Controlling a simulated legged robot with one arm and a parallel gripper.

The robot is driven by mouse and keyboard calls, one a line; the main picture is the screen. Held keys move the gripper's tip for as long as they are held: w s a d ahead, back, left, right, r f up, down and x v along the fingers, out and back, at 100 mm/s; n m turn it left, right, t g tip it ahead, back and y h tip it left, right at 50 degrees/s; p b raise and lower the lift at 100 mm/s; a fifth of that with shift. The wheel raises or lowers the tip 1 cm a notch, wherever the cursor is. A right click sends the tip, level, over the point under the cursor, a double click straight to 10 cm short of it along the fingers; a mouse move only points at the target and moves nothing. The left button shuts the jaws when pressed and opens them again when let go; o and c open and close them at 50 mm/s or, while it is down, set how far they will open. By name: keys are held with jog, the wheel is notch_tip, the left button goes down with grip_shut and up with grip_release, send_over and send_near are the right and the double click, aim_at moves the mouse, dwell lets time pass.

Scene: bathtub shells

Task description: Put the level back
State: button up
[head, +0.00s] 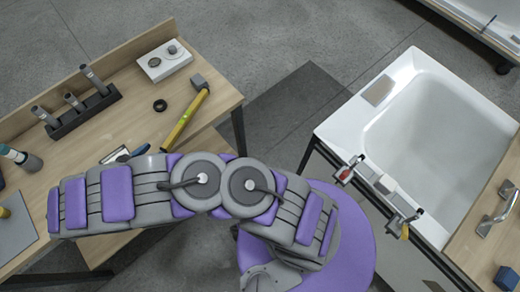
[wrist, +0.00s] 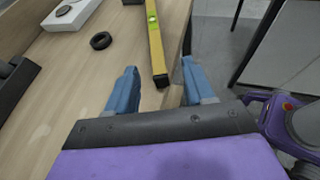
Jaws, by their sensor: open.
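The yellow level (head: 184,120) lies on the wooden workbench, slanting near its right edge, with a grey piece at its far end. In the wrist view the level (wrist: 155,40) runs away from me, its near end just ahead of and between my fingers. My gripper (wrist: 158,72) is open and empty, with one blue finger to each side of the level's near end. I cannot tell its exact height above the bench. In the head view my arm hides most of the gripper.
On the wooden bench (head: 140,95) are a white box (head: 164,62), a black ring (head: 160,105) and a dark rack (head: 85,112) with grey cylinders. A white bathtub shell (head: 430,120) stands right, with open floor between.

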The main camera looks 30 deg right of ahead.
jog(key=w+d+r+m+g+h, duration=0.1)
jog(key=w+d+r+m+g, duration=0.15)
jog(key=d+r, duration=0.35)
jog(key=w+d+r+m+g, duration=0.1)
jog(key=d+r+m+g, duration=0.1)
jog(key=d+r+m, duration=0.4)
jog(key=s+d+r+m+g+y, duration=0.1)
jog(key=s+d+r+m+g, duration=0.2)
jog(key=d, duration=0.4)
jog(key=s+d+r+m+g+y, duration=0.1)
jog(key=s+d+r+m+g, duration=0.15)
jog(key=d+r, duration=0.45)
jog(key=s+d+r+m+g+y, duration=0.1)
jog(key=s+d+r+m+y, duration=0.2)
jog(key=s, duration=0.4)
jog(key=s+d+r+m+y, duration=0.1)
jog(key=s+d+m+y, duration=0.15)
jog(key=s+d, duration=0.35)
jog(key=s+a+m+y, duration=0.2)
jog(key=s, duration=0.4)
jog(key=s+a+m+t+y, duration=0.1)
jog(key=s+a+m+y, duration=0.1)
jog(key=s, duration=0.5)
jog(key=shift+s+r+m, duration=0.3)
jog(key=shift+m, duration=0.55)
